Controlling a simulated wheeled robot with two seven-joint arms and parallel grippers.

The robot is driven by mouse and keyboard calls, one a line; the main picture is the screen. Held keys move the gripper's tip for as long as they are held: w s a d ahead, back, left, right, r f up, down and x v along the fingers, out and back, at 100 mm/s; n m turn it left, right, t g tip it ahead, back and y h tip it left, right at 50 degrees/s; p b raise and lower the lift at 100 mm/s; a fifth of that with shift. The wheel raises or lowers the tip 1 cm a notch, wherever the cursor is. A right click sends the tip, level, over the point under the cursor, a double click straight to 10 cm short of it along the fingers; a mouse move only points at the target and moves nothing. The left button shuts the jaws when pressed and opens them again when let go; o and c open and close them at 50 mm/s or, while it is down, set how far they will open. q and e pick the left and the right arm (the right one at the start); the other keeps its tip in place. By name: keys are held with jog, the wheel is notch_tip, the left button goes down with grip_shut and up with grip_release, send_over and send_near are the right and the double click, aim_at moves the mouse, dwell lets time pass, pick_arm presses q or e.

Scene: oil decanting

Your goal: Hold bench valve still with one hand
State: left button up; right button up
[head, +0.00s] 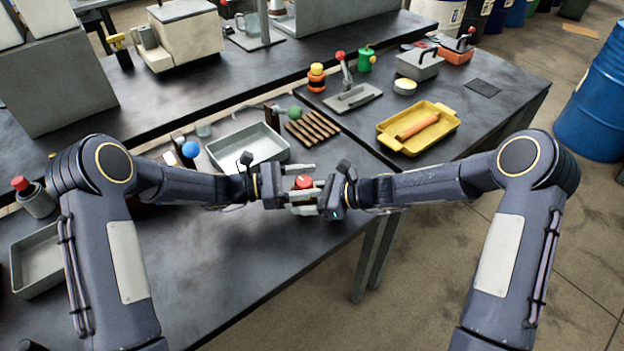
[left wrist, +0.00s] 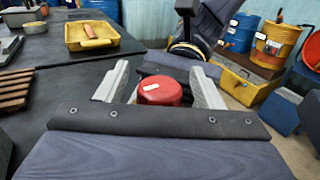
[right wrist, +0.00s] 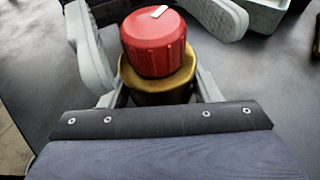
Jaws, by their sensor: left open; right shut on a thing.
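The bench valve has a red ribbed knob (head: 304,182) with a white mark, and it stands near the table's front edge. In the right wrist view the red knob (right wrist: 155,45) sits on a brass body (right wrist: 160,86). My right gripper (head: 318,198) is shut on the brass body below the knob, from the right. My left gripper (head: 300,183) comes from the left and is open. Its two fingers stand on either side of the red knob (left wrist: 160,91) with gaps. The valve's base is hidden.
A grey metal tray (head: 226,150) and a wooden slatted rack (head: 312,128) lie behind the grippers. A yellow tray (head: 385,138) with an orange-brown roll is on the right-hand table. A blue ball-topped item (head: 190,149) stands near my left forearm.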

pick_arm(q)
jog(key=shift+w+d, duration=0.1)
jog(key=shift+d, duration=0.7)
jog(key=c, duration=1)
jog(key=shift+m+g, duration=0.4)
jog(key=shift+g, duration=0.1)
jog(key=m+g, duration=0.1)
jog(key=g, duration=0.2)
jog(key=m+g+y, duration=0.1)
jog(key=m+g, duration=0.1)
jog(key=s+m+g, duration=0.1)
jog(key=m+g, duration=0.1)
jog(key=g, duration=0.1)
jog(key=shift+g, duration=0.3)
jog(key=shift+s+a+m+g+y, duration=0.15)
jog(key=shift+m+g+y, duration=0.95)
jog(key=shift+g, duration=0.25)
jog(key=shift+s+a+m+g+y, duration=0.1)
jog(key=shift+m+g+y, duration=0.8)
jog(key=shift+m+g, duration=0.4)
jog(key=shift+a, duration=0.1)
